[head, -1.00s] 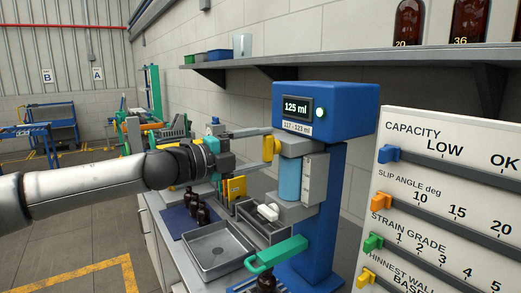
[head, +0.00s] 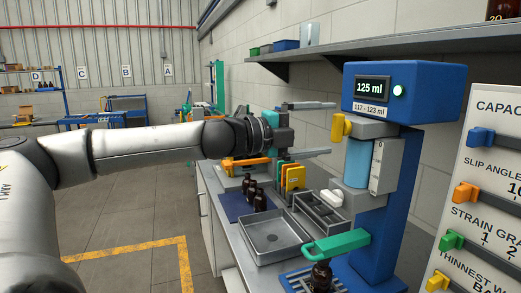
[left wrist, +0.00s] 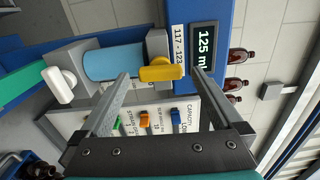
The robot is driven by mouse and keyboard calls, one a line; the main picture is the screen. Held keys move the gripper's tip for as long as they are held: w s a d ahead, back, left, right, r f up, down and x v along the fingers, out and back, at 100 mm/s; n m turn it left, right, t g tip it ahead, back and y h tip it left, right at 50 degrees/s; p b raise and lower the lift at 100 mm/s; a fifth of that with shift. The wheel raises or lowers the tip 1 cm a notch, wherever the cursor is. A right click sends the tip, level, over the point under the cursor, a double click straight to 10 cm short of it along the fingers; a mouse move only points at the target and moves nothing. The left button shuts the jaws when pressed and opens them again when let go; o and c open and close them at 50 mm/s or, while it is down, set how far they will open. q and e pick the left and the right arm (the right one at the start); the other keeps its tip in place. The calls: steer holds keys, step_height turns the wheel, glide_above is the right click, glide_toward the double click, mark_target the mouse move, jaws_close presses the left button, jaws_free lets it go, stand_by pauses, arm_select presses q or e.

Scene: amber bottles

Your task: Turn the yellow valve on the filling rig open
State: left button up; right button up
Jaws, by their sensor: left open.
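The yellow valve (head: 341,127) sits on the grey block at the top of the filling rig (head: 384,170), above and left of the pale blue cylinder. It stands upright in the head view. My left gripper (head: 332,128) is open, its fingers pointing at the valve, one above and one below its height. In the left wrist view, the valve (left wrist: 161,73) lies between the two spread fingertips (left wrist: 161,73), with a gap visible on each side. How deep the fingers reach around it I cannot tell. The rig's display reads 125 ml. My right gripper is not in view.
Below stand a green handle (head: 336,243), a white knob (head: 331,198), a grey tray (head: 274,238) and several amber bottles (head: 260,200). A shelf (head: 330,52) runs above. A board with coloured sliders (head: 490,150) stands at the right.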

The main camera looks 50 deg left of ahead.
arm_select(q)
steer(key=shift+s+f+b, duration=0.2)
steer(key=shift+s+b, duration=0.05)
steer(key=shift+b, duration=0.2)
steer(key=shift+s+a+r+b, duration=0.15)
steer(key=shift+s+a+b, duration=0.1)
steer(key=shift+s+b, duration=0.45)
steer(key=b+v, duration=0.4)
steer(key=v, duration=0.7)
steer(key=shift+s+a+b, duration=0.15)
steer(key=shift+b, duration=0.2)
